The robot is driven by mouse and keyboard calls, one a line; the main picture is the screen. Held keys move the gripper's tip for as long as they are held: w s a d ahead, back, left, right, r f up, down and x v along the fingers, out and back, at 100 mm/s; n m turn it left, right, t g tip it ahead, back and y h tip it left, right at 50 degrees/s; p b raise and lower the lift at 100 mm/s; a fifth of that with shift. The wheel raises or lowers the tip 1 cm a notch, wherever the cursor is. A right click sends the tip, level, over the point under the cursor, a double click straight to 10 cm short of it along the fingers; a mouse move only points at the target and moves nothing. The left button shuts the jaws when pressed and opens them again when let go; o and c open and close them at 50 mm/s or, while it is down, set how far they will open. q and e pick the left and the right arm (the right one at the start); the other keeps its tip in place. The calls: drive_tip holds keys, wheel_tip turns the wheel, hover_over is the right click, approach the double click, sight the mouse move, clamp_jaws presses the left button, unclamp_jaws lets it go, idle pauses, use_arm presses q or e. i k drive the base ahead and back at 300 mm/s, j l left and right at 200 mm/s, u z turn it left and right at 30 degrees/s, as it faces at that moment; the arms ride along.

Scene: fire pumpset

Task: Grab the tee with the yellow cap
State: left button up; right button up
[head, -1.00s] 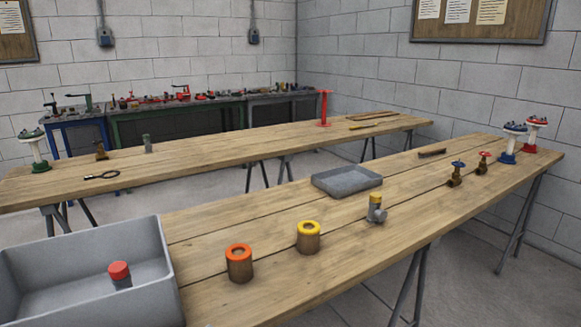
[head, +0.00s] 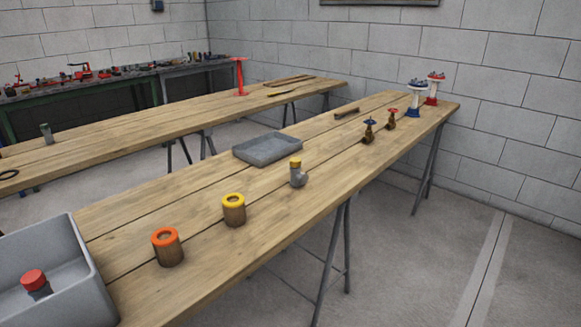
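The grey tee with the yellow cap (head: 297,174) stands upright on the near wooden table (head: 205,265), close to its front edge and just in front of a shallow grey tray. Its yellow cap (head: 295,162) is on top, and a short side branch points right. A wooden-brown cylinder with a yellow ring top (head: 233,210) stands to its left and nearer to me. Neither of my grippers is in view.
An orange-topped cylinder (head: 167,247) and a grey bin (head: 92,262) holding a red-capped fitting (head: 35,284) are at left. The shallow tray (head: 267,149) is behind the tee. Valves (head: 369,131) stand farther right. Floor right of the table (head: 420,250) is clear.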

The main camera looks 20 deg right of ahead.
sight(298, 179)
drive_tip(key=i+l, duration=0.25)
drive_tip(key=l, duration=0.2)
drive_tip(key=i+l, duration=0.25)
drive_tip(key=l, duration=0.2)
drive_tip(key=i+l, duration=0.25)
drive_tip(key=l, duration=0.2)
drive_tip(key=i+l, duration=0.25)
drive_tip(key=l, duration=0.2)
drive_tip(key=k+z, duration=0.05)
